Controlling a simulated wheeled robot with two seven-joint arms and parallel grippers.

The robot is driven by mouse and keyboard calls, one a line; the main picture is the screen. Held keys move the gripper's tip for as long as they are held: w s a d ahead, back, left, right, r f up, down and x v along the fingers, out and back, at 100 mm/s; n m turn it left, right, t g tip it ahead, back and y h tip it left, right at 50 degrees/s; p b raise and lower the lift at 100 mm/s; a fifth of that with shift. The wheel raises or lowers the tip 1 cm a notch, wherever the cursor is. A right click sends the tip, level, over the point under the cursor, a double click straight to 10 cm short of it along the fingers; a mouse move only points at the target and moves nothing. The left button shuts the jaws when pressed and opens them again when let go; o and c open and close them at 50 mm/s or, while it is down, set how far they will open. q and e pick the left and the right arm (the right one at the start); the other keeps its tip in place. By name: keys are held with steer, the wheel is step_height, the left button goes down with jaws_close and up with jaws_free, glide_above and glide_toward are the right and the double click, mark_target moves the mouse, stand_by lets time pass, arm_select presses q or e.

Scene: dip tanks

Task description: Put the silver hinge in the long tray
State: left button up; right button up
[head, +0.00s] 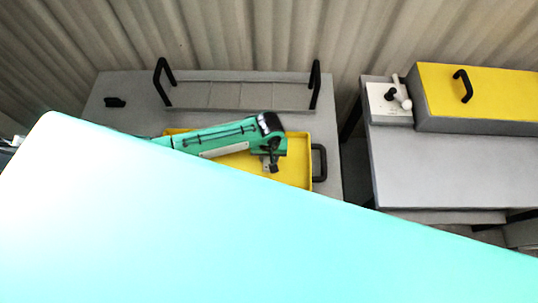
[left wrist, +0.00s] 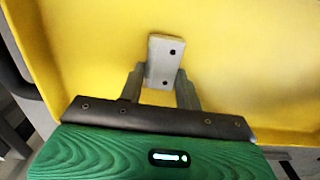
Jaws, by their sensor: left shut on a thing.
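The silver hinge (left wrist: 165,52), a pale grey plate with dark holes, is between the fingers of my left gripper (left wrist: 162,84) in the left wrist view. The gripper is shut on it, over the floor of a yellow tray (left wrist: 90,45). In the head view my left gripper (head: 271,166) points down over the yellow tray (head: 298,174); the hinge is too small to make out clearly there. A long grey tray (head: 240,108) with tall black handles at both ends lies behind it, apart from the gripper. My right gripper is not in view.
A grey table (head: 328,150) bears both trays, with a small black object (head: 115,102) at its back left. A second table (head: 450,170) at right holds a yellow-topped box (head: 500,90) and a white lever unit (head: 385,105). A large pale cyan surface hides the foreground.

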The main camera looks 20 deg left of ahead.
mark_target(269, 159)
arm_select(q)
steer(key=o, duration=1)
steer(key=shift+f, duration=0.15)
step_height(269, 159, up, 12)
steer(key=shift+r+b, duration=0.2)
steer(key=shift+b, duration=0.85)
